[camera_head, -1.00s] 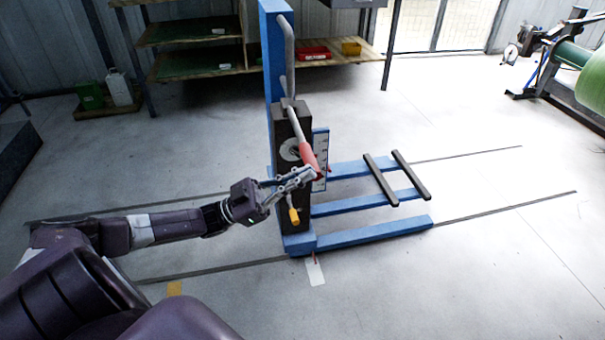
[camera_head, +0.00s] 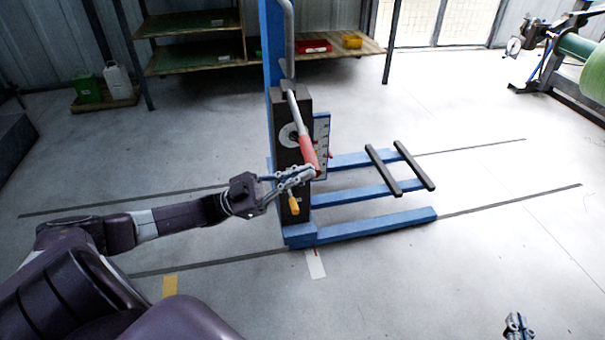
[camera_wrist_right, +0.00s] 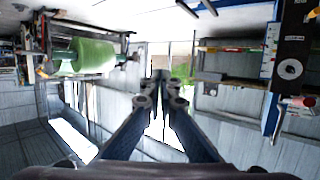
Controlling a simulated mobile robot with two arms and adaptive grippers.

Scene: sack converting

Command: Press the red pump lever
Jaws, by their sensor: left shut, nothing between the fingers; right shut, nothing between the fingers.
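The red pump lever (camera_head: 309,152) slants down to the right from the dark housing (camera_head: 285,130) of a blue stacker; its grey rod (camera_head: 291,108) runs up to the housing top. My left gripper (camera_head: 308,172) is shut, with its fingertips at the lower end of the red grip, overlapping it in the picture; I cannot tell whether they touch. My right gripper (camera_head: 516,322) shows at the bottom right, far from the lever. In the right wrist view it (camera_wrist_right: 160,85) is shut and empty, and the red lever (camera_wrist_right: 303,102) shows at the right edge.
A yellow handle (camera_head: 294,205) sticks out below my left gripper. The blue fork legs (camera_head: 375,225) reach right across the floor, with two dark bars (camera_head: 384,170) over them. Shelves (camera_head: 195,65) stand behind. A green roll (camera_head: 592,80) is at the far right. Floor between is clear.

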